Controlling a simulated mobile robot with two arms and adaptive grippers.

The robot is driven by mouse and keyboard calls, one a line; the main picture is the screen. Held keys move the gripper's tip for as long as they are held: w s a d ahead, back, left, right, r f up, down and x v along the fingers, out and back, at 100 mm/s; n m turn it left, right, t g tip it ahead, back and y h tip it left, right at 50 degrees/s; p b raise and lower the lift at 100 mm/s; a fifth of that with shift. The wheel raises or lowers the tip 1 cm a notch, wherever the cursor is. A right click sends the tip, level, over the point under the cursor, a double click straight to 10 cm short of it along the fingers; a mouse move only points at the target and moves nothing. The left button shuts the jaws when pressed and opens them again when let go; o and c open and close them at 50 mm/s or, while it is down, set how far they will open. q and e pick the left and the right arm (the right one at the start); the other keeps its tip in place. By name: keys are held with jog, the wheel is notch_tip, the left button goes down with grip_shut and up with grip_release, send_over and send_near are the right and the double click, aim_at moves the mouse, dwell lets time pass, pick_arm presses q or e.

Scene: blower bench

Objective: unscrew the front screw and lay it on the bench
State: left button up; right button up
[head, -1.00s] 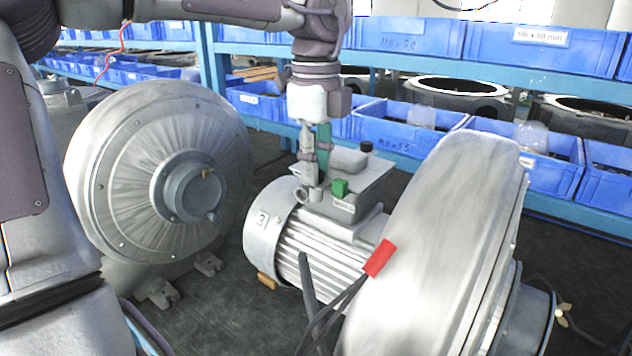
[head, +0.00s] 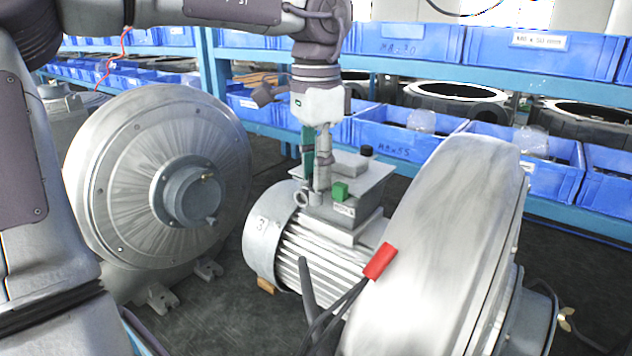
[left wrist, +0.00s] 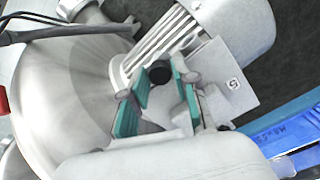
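The motor (head: 315,255) carries a terminal box with a flat lid (head: 365,180). My left gripper (head: 317,190) points down at the front left of this lid, its tips low and close to the box. In the left wrist view, its two green-padded fingers (left wrist: 158,105) stand apart with a gap between them, so it looks open. The front screw cannot be made out; the fingers cover that spot. A black knob (head: 366,150) stands toward the back of the box; a black round top (left wrist: 160,72) shows in the left wrist view. My right gripper is not in view.
The large blower housing (head: 440,240) stands right, with a red tag (head: 380,260). Another blower (head: 130,180) stands left. Blue bins (head: 400,135) fill shelves behind.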

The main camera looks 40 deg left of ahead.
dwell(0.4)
pick_arm(q)
jog(key=m, duration=0.3)
jog(key=shift+r+p, duration=0.1)
jog(key=shift+p, duration=0.3)
jog(key=m, duration=0.3)
jog(key=shift+m+p, duration=0.3)
jog(key=shift+m, duration=0.1)
jog(key=m+p, duration=0.1)
jog(key=m, duration=0.4)
jog(key=m+p, duration=0.1)
jog(key=m, duration=0.6)
jog(key=shift+p, duration=0.35)
jog(key=m+p, duration=0.1)
jog(key=m, duration=0.2)
jog(key=shift+m, duration=0.4)
jog(key=m, duration=0.2)
jog(key=shift+m, duration=0.3)
